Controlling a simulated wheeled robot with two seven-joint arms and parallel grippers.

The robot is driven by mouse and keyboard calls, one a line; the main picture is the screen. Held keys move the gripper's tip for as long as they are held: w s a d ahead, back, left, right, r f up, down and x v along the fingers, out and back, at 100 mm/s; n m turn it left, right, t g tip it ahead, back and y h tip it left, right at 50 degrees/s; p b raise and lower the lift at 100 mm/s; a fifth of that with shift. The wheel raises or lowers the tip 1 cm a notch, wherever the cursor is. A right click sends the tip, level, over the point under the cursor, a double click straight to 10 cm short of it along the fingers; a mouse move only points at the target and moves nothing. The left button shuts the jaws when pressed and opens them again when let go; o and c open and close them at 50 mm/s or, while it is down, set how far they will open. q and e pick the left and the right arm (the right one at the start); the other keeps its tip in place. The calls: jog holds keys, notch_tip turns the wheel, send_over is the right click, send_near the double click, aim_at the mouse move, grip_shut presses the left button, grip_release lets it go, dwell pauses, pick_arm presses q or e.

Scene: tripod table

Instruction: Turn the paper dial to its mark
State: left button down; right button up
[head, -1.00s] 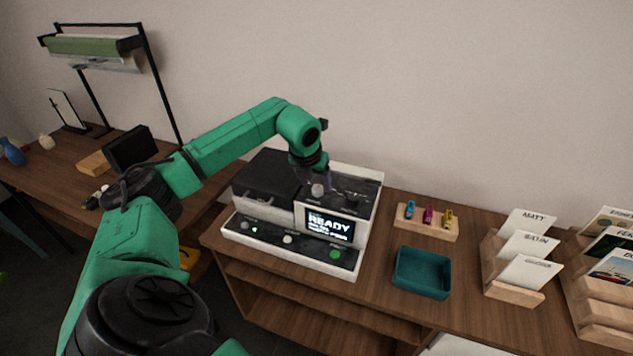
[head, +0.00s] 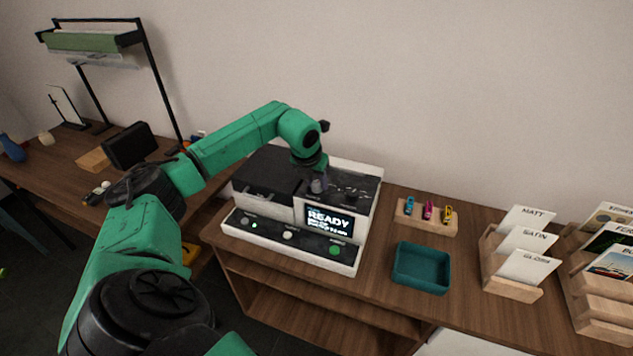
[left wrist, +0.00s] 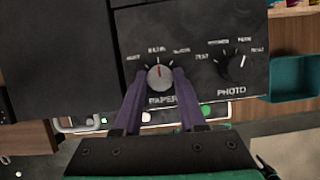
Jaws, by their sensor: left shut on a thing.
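The paper dial (left wrist: 160,76) is a small round light-grey knob with a red pointer line, on the black top panel of the printer (head: 345,250). In the left wrist view its pointer stands about straight up, toward the middle one of three labels too small to read surely. My left gripper (left wrist: 158,85) is shut on the knob, one purple finger on each side. In the head view the left gripper (head: 318,186) is at the printer's top and mostly hides the dial. My right gripper is not in view.
The black photo dial (left wrist: 237,66) is close to the right of the paper dial. The printer's screen (head: 330,221) reads READY. A teal tray (head: 421,268), a wooden block (head: 426,227) with coloured clips and card racks (head: 512,287) stand to the right.

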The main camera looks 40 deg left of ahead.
pick_arm(q)
jog(key=shift+f+m+h+b, duration=0.1)
jog(key=shift+m+h+b, duration=0.2)
jog(key=shift+m+b, duration=0.45)
jog(key=shift+a+m+h, duration=0.15)
jog(key=shift+m+h, duration=0.15)
jog(key=shift+m, duration=0.55)
jog(key=shift+m+h, duration=0.5)
jog(key=shift+m, duration=0.7)
jog(key=shift+w+a+r+m+h, duration=0.1)
jog(key=shift+m+h, duration=0.15)
jog(key=shift+m, duration=0.4)
jog(key=shift+r+m+h, duration=0.1)
jog(key=shift+m+h, duration=0.15)
jog(key=shift+m, duration=0.4)
jog(key=shift+c, duration=2.4)
grip_release()
